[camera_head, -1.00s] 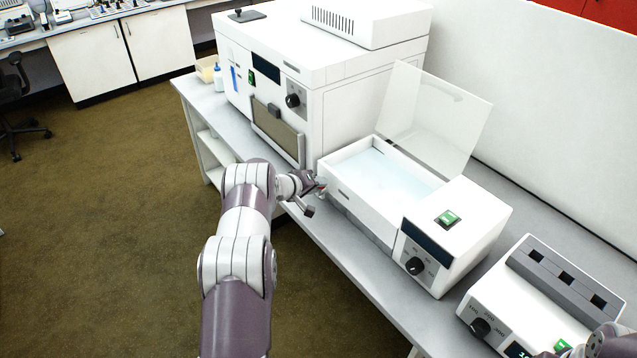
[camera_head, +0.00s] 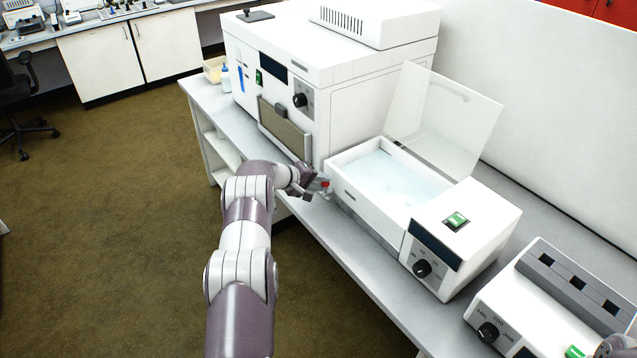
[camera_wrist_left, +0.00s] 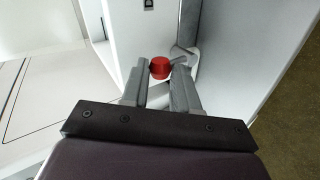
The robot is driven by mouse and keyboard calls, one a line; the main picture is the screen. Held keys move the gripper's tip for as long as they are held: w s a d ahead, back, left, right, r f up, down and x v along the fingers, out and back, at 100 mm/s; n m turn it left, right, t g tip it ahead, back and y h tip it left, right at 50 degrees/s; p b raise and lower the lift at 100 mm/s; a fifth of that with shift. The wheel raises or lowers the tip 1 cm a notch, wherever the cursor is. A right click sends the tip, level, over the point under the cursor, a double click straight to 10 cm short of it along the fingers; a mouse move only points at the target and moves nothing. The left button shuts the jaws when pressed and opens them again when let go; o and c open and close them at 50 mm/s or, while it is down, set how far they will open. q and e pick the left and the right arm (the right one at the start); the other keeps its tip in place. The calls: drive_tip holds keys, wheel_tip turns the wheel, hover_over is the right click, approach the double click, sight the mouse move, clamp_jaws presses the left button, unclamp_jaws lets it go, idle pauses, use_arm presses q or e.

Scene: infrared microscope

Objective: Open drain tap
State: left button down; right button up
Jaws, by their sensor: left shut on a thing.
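The drain tap is a small red handle (camera_wrist_left: 160,68) at the near left end of the white water bath (camera_head: 375,212). In the head view the red tap (camera_head: 326,184) shows as a small spot beside my gripper. My left gripper (camera_head: 322,185) reaches it from the left. In the left wrist view my left gripper (camera_wrist_left: 162,72) is shut on the red handle, with one finger on each side. The bath's clear lid (camera_head: 445,115) stands open and pale liquid shows inside.
A large white oven-like instrument (camera_head: 315,80) stands just behind the tap, close to my left gripper. A white block device (camera_head: 555,295) sits at the lower right. The grey bench (camera_head: 365,262) has a narrow clear strip along its front.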

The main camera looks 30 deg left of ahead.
use_arm(q)
drive_tip(key=c, duration=1)
unclamp_jaws()
drive_tip(key=shift+o, duration=0.7)
drive_tip(key=shift+w+f, duration=0.1)
drive_tip(key=shift+w, duration=0.05)
drive_tip(key=v, duration=1.2)
drive_tip(key=shift+s, duration=0.25)
drive_tip(key=shift+a, duration=0.1)
